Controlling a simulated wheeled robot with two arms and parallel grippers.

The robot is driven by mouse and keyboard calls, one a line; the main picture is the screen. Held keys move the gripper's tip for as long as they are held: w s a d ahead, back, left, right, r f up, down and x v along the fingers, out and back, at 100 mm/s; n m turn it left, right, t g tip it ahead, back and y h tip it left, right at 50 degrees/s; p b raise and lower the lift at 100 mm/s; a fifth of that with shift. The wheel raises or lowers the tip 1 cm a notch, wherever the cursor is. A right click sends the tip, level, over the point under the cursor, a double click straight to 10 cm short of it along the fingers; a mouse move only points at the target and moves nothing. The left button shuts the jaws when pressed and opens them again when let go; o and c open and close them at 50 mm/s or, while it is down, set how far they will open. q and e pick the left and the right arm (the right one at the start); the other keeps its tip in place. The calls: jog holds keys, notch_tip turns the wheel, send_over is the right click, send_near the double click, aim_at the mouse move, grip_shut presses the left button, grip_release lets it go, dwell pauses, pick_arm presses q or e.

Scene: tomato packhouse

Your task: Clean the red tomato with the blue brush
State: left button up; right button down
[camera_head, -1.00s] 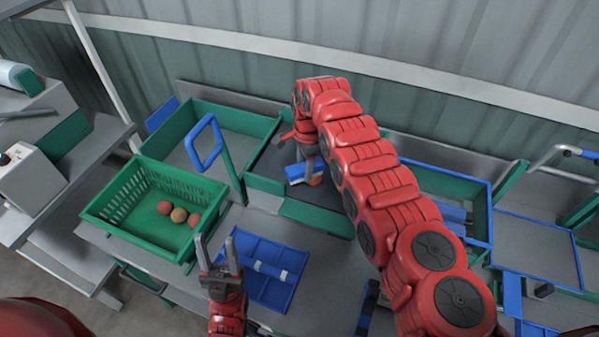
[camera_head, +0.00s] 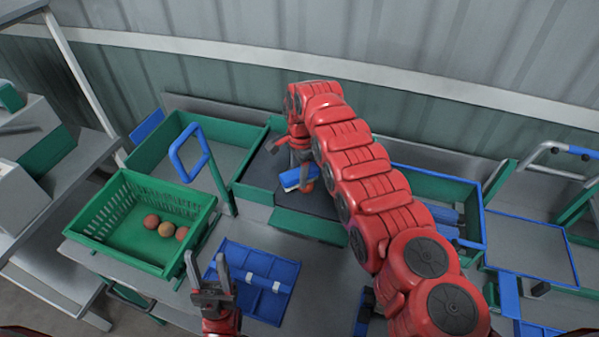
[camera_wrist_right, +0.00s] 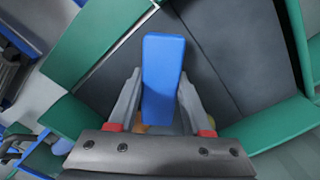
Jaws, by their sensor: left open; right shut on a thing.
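The blue brush (camera_head: 296,179) is in my right gripper (camera_head: 300,168), which is shut on it over the dark-floored green station in the middle. In the right wrist view the brush (camera_wrist_right: 163,75) stands out between the two fingers (camera_wrist_right: 158,108). A red tomato (camera_head: 308,187) shows partly beside the brush, low on the dark surface. My left gripper (camera_head: 208,275) is open and empty, in front of the blue divided tray.
A green crate (camera_head: 128,250) with several tomatoes stands at the left. A blue divided tray (camera_head: 262,284) lies at the front. A blue loop handle (camera_head: 190,152) rises between the crate and the station. A blue-rimmed green bin (camera_head: 438,180) is at the right.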

aim_at(287, 177)
jog(key=shift+s+a+f+p, duration=0.1)
jog(key=shift+s+a+p, duration=0.5)
jog(key=shift+p, duration=0.55)
jog(key=shift+s+a+p, duration=0.2)
jog(key=shift+a+p, duration=0.5)
jog(key=shift+a, duration=0.2)
jog(key=shift+s+a+f, duration=0.1)
jog(key=shift+a+f, duration=0.05)
jog(key=shift+a, duration=0.1)
